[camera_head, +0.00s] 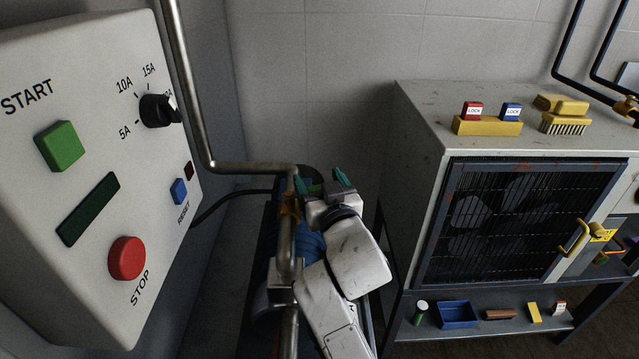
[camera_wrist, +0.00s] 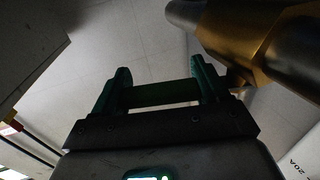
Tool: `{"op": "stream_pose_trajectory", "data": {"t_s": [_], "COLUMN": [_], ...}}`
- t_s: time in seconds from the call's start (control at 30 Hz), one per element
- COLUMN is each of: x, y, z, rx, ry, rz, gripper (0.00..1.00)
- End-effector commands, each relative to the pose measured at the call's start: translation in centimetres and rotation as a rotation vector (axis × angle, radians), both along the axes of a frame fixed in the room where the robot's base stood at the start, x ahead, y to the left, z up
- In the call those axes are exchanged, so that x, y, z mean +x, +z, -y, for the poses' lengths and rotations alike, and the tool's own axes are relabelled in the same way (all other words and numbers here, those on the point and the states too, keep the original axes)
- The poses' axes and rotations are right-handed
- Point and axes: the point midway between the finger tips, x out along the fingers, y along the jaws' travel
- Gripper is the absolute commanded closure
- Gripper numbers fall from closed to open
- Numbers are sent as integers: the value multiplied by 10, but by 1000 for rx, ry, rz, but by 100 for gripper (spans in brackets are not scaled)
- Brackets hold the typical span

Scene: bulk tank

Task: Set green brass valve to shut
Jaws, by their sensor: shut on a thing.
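The brass valve (camera_head: 289,207) sits on the grey steel pipe, just below its bend, in the head view. In the wrist view its brass body (camera_wrist: 250,50) is large at the upper right. My gripper (camera_head: 322,182) is right beside the valve, its teal fingers pointing up and away. In the wrist view my gripper (camera_wrist: 163,82) has a dark green bar (camera_wrist: 166,94), the valve's handle, between its two fingers. The gripper is shut on this handle. The arm and fingers partly hide the handle, so its exact angle to the pipe is hard to tell.
A control panel (camera_head: 150,225) with buttons and a dial stands close at left. The pipe (camera_head: 190,90) runs down beside it. A blue motor-like body (camera_head: 308,243) lies behind the pipe. A grey cabinet (camera_head: 425,130) with a black grille stands at right, lock blocks and brush on top.

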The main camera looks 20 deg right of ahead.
Motion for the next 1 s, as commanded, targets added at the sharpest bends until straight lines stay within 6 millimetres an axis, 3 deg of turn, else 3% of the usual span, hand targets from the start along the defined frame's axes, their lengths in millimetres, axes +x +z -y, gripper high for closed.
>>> {"op": "stream_pose_trajectory", "data": {"t_s": [0.3, 0.63, 1.0], "x": [0, -6, -71], "y": [2, -1, -2], "z": [0, -1, -11], "rx": [0, -2, -1], "ry": [0, 1, 2], "rz": [3, 1, 1], "gripper": [0, 0, 0]}}
